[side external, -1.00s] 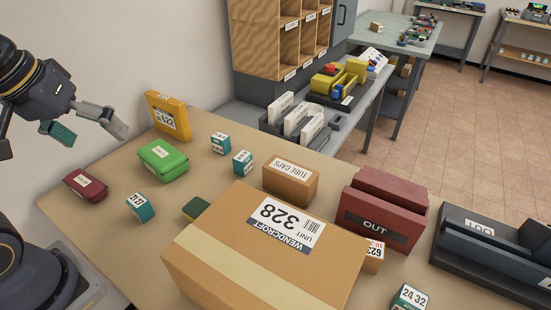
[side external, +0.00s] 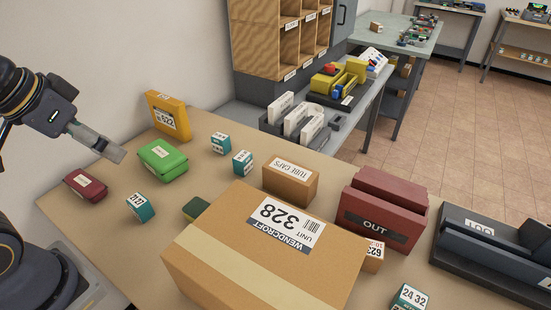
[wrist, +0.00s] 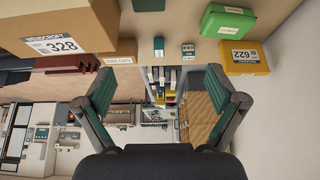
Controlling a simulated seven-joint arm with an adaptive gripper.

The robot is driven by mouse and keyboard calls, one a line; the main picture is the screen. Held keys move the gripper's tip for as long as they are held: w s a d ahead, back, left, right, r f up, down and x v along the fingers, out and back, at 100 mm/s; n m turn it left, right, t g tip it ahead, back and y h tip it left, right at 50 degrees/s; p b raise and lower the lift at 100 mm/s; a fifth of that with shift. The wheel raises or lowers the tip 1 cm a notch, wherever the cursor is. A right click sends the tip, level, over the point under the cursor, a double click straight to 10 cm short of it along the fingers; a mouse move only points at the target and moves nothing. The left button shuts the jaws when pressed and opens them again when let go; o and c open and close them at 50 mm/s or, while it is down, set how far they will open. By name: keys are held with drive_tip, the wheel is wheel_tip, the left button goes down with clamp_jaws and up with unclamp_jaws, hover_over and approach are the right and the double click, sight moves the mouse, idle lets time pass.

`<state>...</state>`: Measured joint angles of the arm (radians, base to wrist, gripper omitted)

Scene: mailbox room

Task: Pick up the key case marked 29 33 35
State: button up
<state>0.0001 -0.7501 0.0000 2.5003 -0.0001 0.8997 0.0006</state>
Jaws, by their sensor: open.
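Several small teal-and-white boxes with number labels stand on the tan table. In the side view one is at the front left (side external: 140,207), two are near the middle (side external: 220,143) (side external: 242,162), and one marked 24 32 (side external: 410,297) is at the bottom edge. I cannot read 29 33 35 on any of them. My gripper (side external: 112,152) is above the left of the table, beside the green case. In the wrist view its teal-padded fingers (wrist: 167,90) are spread wide and empty. Two teal boxes (wrist: 158,46) (wrist: 188,50) show beyond them.
A large carton marked 328 (side external: 260,250) fills the front middle. A green case (side external: 163,160), a yellow box (side external: 168,117), a dark red case (side external: 85,186), a tube caps box (side external: 290,182) and a red OUT tray (side external: 383,208) stand around. A wall rises behind.

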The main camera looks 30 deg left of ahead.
drive_tip(key=c, duration=0.3)
